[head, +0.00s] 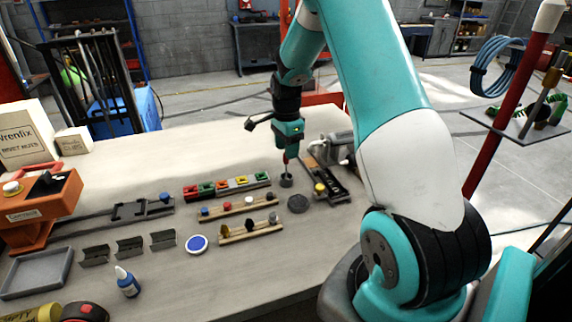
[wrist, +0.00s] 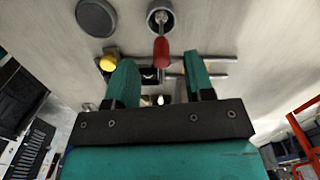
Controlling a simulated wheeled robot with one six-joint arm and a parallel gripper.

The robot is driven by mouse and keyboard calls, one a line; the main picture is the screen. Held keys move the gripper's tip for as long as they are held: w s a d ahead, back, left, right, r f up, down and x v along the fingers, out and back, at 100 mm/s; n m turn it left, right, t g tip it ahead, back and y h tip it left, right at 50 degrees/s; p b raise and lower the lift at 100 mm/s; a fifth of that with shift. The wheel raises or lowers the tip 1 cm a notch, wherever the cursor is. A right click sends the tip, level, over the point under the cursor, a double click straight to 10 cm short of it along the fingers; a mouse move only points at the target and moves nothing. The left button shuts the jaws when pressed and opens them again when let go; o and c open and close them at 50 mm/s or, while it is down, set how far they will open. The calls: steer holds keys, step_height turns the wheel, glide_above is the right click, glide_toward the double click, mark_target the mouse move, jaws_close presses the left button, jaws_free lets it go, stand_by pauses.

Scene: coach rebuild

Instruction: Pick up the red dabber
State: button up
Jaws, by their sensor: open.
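The red dabber (wrist: 161,50) stands in a small grey cup (wrist: 153,8), its red handle pointing up toward my gripper. In the head view the dabber (head: 286,159) shows as a thin red piece just below my gripper (head: 288,147), above the cup (head: 286,182). My gripper (wrist: 160,61) is open, with its two teal fingers apart. In the wrist view the handle's near end appears between the fingertips, with a gap on each side. I see no contact. The depth between fingers and handle is hard to tell.
A dark round lid (head: 299,203) lies beside the cup. A dark fixture with a yellow knob (head: 319,188) stands to the right. Racks of coloured pieces (head: 227,187) lie to the left. The bench (head: 170,150) behind them is clear.

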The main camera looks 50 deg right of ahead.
mark_target(286, 163)
step_height(286, 163, down, 5)
steer(key=shift+w+f+p, duration=0.1)
steer(key=shift+p, duration=1.05)
steer(key=shift+c, duration=0.5)
jaws_close()
